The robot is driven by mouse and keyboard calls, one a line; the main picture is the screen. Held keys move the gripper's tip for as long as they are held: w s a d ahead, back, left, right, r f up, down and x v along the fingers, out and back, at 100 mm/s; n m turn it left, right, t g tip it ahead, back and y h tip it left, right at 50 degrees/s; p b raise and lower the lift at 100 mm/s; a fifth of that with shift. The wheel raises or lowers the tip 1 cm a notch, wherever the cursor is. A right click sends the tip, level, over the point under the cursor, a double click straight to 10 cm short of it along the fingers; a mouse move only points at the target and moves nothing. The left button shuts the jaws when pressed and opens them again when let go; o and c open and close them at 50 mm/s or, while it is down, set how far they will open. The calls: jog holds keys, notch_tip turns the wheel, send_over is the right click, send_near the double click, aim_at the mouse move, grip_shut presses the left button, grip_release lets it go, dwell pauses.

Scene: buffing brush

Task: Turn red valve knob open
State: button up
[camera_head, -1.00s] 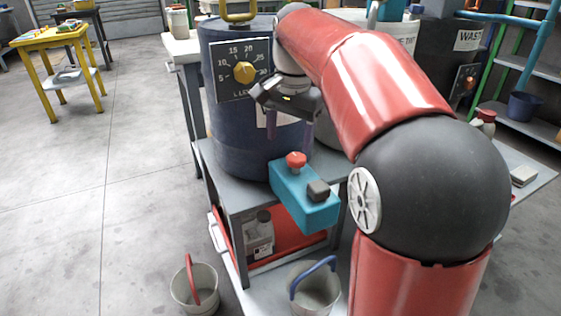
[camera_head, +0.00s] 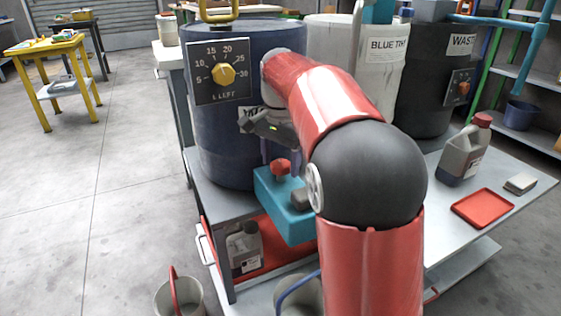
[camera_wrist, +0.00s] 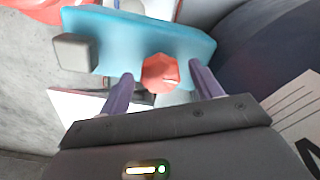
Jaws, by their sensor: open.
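The red valve knob (camera_head: 281,167) sits on top of a teal box (camera_head: 275,205) in front of the dark blue barrel, with a grey block (camera_head: 300,198) beside it. My gripper (camera_head: 281,155) is open just above and behind the knob, its purple fingers pointing down. In the wrist view the red knob (camera_wrist: 160,73) shows between the two finger tips of my gripper (camera_wrist: 162,76), with a gap on each side. I see no contact with the knob. The teal box (camera_wrist: 130,42) spans the top of the wrist view.
The dark blue barrel (camera_head: 235,140) with a yellow dial knob (camera_head: 223,75) stands close behind my gripper. A white barrel (camera_head: 330,40) and a black barrel (camera_head: 425,90) stand to the right. A bottle (camera_head: 462,155) and a red tray (camera_head: 483,208) are on the bench.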

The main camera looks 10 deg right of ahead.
jog(key=c, duration=1)
jog(key=shift+o, duration=0.2)
jog(key=shift+r+n+p, duration=0.15)
jog(key=shift+n+p, duration=0.25)
jog(key=shift+p, duration=0.1)
jog(key=shift+n+p, duration=0.95)
jog(key=shift+n, duration=0.05)
jog(key=n+p, duration=0.3)
jog(key=n, duration=0.2)
jog(key=shift+p, duration=0.35)
jog(key=n+p, duration=0.2)
jog(key=n, duration=0.4)
jog(key=shift+d+p, duration=0.1)
jog(key=shift+p, duration=0.3)
jog(key=n+p, duration=0.1)
jog(key=n, duration=0.3)
jog(key=shift+p, duration=0.3)
